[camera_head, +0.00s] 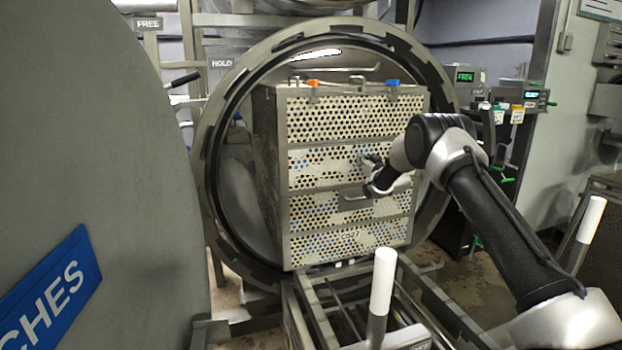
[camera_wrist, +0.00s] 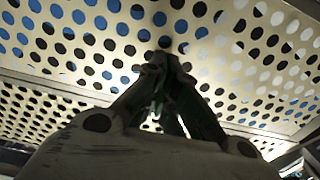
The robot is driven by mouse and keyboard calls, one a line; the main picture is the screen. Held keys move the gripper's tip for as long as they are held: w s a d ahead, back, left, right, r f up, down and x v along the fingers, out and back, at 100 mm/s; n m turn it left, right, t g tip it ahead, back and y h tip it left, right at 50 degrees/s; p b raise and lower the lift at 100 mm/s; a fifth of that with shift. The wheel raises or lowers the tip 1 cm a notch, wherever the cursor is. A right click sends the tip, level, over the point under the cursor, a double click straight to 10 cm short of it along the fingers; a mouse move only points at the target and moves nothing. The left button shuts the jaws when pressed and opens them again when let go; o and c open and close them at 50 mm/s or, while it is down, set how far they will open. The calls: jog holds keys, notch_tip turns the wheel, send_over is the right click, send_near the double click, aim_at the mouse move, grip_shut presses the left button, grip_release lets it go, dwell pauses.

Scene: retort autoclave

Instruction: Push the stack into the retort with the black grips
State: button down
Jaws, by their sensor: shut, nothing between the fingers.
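The stack (camera_head: 300,180) of perforated metal crates stands upright in the round mouth of the open retort (camera_head: 212,150). Its front face is towards me, and its back is hidden inside. A black grip (camera_head: 183,80) shows left of the retort mouth. My gripper (camera_head: 371,161) is shut and empty, in front of the stack's face, right of centre. In the wrist view, the closed fingertips (camera_wrist: 166,62) point at the perforated plate (camera_wrist: 85,50) and look very close to it. I cannot tell whether they touch.
A railed carriage (camera_head: 335,315) stands before the mouth, with white-topped posts (camera_head: 383,285) (camera_head: 592,222). The large open door (camera_head: 90,170) fills the left. Green-gripped levers (camera_head: 500,170) and panels are on the right. Orange (camera_head: 313,83) and blue (camera_head: 392,83) tags sit atop the stack.

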aim_at(355, 156)
jog(key=x, duration=0.5)
jog(key=shift+w+a, duration=0.2)
jog(key=shift+w, duration=0.1)
jog(key=x, duration=0.3)
jog(key=shift+w, duration=0.2)
jog(key=shift+s+d, duration=0.1)
jog(key=shift+s, duration=0.05)
jog(key=v, duration=0.8)
jog(key=shift+s, duration=0.4)
